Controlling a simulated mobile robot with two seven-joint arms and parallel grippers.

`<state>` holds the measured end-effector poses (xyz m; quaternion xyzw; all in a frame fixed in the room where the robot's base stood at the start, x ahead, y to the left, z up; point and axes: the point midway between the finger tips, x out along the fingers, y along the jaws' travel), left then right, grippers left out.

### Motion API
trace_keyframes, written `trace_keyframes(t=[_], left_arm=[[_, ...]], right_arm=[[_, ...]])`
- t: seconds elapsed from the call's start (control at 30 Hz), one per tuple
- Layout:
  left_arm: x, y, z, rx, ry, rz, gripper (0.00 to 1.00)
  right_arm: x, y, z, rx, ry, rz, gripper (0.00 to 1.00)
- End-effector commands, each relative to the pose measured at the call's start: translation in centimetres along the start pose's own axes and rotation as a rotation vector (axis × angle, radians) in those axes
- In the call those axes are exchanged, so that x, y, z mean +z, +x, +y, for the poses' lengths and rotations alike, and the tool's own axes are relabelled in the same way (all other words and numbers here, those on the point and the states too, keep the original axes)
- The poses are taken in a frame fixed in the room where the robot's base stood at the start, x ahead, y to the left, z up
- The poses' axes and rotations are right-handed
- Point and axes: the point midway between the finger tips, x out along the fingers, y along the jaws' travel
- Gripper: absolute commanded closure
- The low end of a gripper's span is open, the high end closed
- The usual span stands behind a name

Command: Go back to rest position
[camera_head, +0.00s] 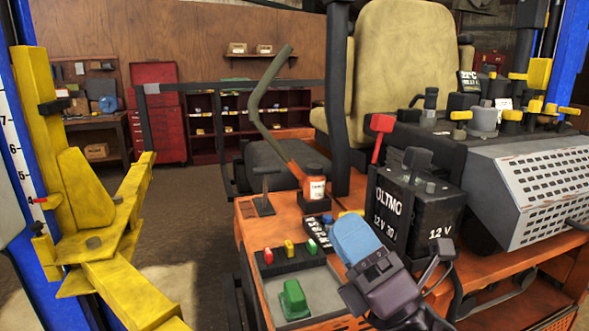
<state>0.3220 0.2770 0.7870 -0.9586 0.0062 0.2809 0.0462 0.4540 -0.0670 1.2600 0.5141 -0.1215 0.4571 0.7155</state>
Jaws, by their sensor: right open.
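My right gripper (396,274) is open at the bottom centre, in front of the orange mower (532,262). Its dark fingers are spread and I see nothing held between them. A rounded blue object (353,238) shows just behind it; I cannot tell whether they touch. The black battery-like box (436,209) marked 12 V stands behind the gripper, with a red lever (381,129) at its left. My left gripper is not in view.
A grey tray (325,281) on the mower carries a green block (293,297). A yellow lift post (42,145) with arms stands at the left. Open floor (185,215) lies between post and mower. A beige seat (408,60) and grey vented box (535,190) rise behind.

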Motion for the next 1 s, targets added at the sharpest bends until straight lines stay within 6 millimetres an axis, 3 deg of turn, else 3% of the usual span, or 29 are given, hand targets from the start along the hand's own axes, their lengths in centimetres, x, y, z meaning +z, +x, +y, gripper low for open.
trace_keyframes(t=[0.1,0.23,0.4,0.5,0.6,0.7,1.0], left_arm=[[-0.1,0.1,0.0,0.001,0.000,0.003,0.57],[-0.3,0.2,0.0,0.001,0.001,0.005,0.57],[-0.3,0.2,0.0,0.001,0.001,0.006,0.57],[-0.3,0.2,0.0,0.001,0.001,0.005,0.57],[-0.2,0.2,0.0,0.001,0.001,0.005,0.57],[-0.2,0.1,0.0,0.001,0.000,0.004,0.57],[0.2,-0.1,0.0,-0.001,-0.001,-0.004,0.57]], right_arm=[[2.8,-3.9,-4.1,-0.228,0.246,-0.205,0.29],[4.6,-9.4,-8.4,-0.461,0.501,-0.442,0.29],[4.9,-18.6,-12.5,-0.749,0.803,-0.779,0.29],[4.0,-24.3,-13.8,-0.904,0.955,-0.985,0.29],[2.6,-29.9,-14.0,-1.046,1.082,-1.190,0.29],[1.2,-34.1,-13.5,-1.154,1.171,-1.358,0.29],[-2.1,-41.6,-11.0,-1.354,1.298,-1.697,0.29]])
